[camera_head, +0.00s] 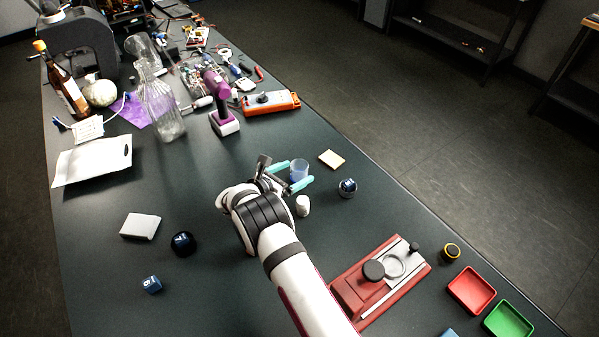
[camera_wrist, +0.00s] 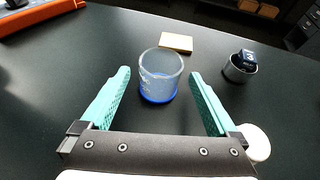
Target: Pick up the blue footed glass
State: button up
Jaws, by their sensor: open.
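The blue footed glass (camera_wrist: 160,76) is a clear, short cup with a blue base, standing upright on the dark table. In the head view the glass (camera_head: 299,171) shows as a small bluish cup at the tips of my gripper (camera_head: 291,174). In the wrist view my gripper (camera_wrist: 162,92) is open, with one teal finger to each side of the glass. Gaps show between the fingers and the glass. The glass is near the fingertips and slightly beyond them.
A beige tile (camera_head: 331,159) lies behind the glass. A metal cup with a dark die (camera_head: 347,188) stands to its right. A white cylinder (camera_head: 303,206) stands close to the gripper. A red fixture (camera_head: 345,292) is at the front right. Tools and bottles crowd the far end.

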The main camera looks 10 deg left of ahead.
aim_at(304, 167)
jog(key=x, duration=0.5)
jog(key=shift+w+d, duration=0.2)
jog(key=shift+w, duration=0.1)
jog(key=shift+r, duration=0.1)
jog(key=c, duration=1.5)
